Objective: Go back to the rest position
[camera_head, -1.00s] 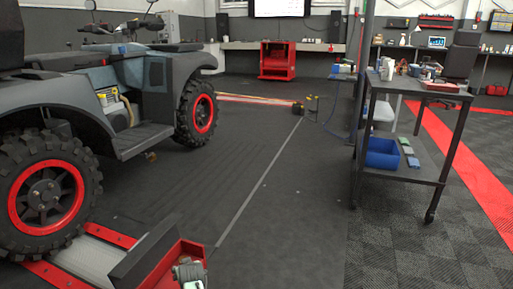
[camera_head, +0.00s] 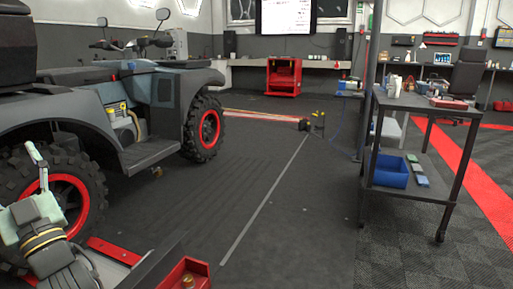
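My gripper (camera_head: 30,212) is at the lower left, in front of the ATV's near wheel. It has pale mint and dark parts, and a thin pale piece points up from it. My dark wrist with a yellow-orange band is just below it. Its fingertips are not clearly shown, so I cannot tell whether it is open or shut. No held object can be made out. The ATV (camera_head: 165,90), grey-blue with red-rimmed wheels, stands on the left behind my gripper, which hides part of the near wheel.
A red-edged tray (camera_head: 196,268) is at the bottom, right of my arm. A dark cart (camera_head: 415,192) with a blue bin (camera_head: 390,172) stands at right. A red cabinet (camera_head: 283,77) is at the back. The grey floor (camera_head: 290,215) between ATV and cart is clear.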

